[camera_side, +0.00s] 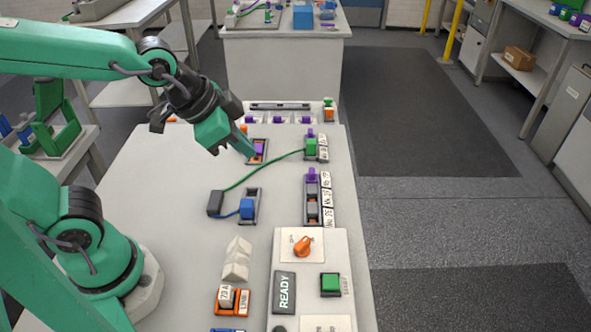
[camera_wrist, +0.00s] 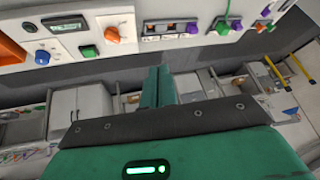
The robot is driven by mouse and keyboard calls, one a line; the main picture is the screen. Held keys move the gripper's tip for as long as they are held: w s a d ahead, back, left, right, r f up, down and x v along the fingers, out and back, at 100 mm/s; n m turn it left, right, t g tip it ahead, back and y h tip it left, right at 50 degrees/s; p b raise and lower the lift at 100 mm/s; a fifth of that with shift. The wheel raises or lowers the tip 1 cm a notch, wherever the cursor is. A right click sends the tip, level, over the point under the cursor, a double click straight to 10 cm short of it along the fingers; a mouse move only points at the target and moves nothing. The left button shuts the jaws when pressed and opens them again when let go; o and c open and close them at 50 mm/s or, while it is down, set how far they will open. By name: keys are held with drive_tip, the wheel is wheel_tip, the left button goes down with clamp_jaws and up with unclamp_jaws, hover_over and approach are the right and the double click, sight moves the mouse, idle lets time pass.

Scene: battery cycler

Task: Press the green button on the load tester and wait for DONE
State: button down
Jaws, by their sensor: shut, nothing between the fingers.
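The load tester (camera_side: 311,255) is a pale panel at the bottom of the side view. It carries an orange knob (camera_side: 303,246), a dark display reading READY (camera_side: 284,292) and a square green button (camera_side: 330,283). In the wrist view a green button (camera_wrist: 88,51) shows at upper left, between a small display (camera_wrist: 64,24) and an orange knob (camera_wrist: 112,34).
A blue block (camera_side: 247,208) and a green block (camera_side: 311,147) have cables to a dark box (camera_side: 215,203). An orange holder (camera_side: 232,301) and a white wedge (camera_side: 237,260) stand left of the tester.

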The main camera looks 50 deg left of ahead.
drive_tip(key=w+d+f+m+h, duration=0.1)
drive_tip(key=w+d+f+m, duration=0.15)
drive_tip(key=d+m, duration=0.45)
drive_tip(key=m+h, duration=0.2)
drive_tip(key=m, duration=0.2)
hover_over(327, 280)
wheel_tip(327, 280, down, 5)
drive_tip(key=shift+s+d+r+g, duration=0.1)
drive_tip(key=shift+r+g, duration=0.1)
drive_tip(key=shift+g, duration=0.1)
drive_tip(key=shift+f, duration=0.1)
drive_tip(key=shift+f, duration=4.3)
drive_tip(key=shift+f, duration=0.95)
drive_tip(key=shift+r, duration=0.95)
